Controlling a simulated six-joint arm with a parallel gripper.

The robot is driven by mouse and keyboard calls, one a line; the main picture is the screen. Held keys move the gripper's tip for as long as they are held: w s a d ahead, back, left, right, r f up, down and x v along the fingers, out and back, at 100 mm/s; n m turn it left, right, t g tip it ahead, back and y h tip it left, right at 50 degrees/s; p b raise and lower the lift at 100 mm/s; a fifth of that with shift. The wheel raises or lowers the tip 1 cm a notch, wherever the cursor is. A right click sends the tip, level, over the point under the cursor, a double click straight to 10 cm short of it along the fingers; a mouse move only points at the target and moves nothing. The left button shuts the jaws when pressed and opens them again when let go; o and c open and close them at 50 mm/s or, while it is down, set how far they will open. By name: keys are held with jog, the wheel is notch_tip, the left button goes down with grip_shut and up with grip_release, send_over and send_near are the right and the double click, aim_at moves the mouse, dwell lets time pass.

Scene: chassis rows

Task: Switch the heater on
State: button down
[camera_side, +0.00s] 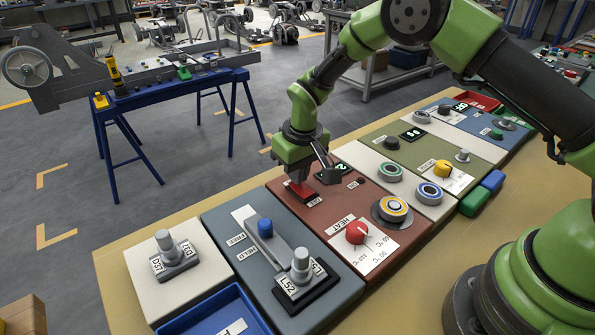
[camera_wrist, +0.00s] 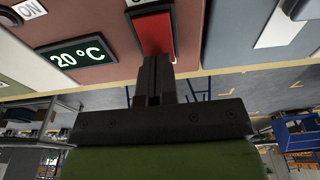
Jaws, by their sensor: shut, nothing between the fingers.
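The heater panel (camera_side: 325,215) is a red-brown block on the bench. Its red rocker switch (camera_side: 301,192) sits near the back edge and also shows in the wrist view (camera_wrist: 152,32). My gripper (camera_side: 295,180) points down at the switch with its fingers shut and empty. In the wrist view the fingertips (camera_wrist: 157,62) overlap the near end of the switch; I cannot tell whether they touch it. The heater display (camera_wrist: 76,54) reads 20 °C. A small dark lamp (camera_side: 361,181) is beside an ON label. The red HEAT knob (camera_side: 356,232) is at the front of the panel.
Left of the heater, a blue-grey panel (camera_side: 225,222) carries a slider with a blue knob (camera_side: 265,228) and a grey knob (camera_side: 301,262). To the right are a cream strip with round buttons (camera_side: 389,173) and a green panel (camera_side: 420,150). A blue tray (camera_side: 215,315) lies at front left.

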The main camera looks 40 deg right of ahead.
aim_at(304, 188)
jog(key=shift+f, duration=0.2)
jog(key=shift+f, duration=0.15)
dwell(0.3)
jog(key=shift+s+r, duration=0.35)
jog(key=shift+s, duration=0.3)
jog(key=shift+r, duration=0.15)
notch_tip(304, 188, up, 14)
jog(key=s, duration=0.2)
jog(key=shift+f, duration=0.2)
jog(key=shift+w, duration=0.1)
jog(key=shift+w+f, duration=0.15)
jog(key=shift+w, duration=0.4)
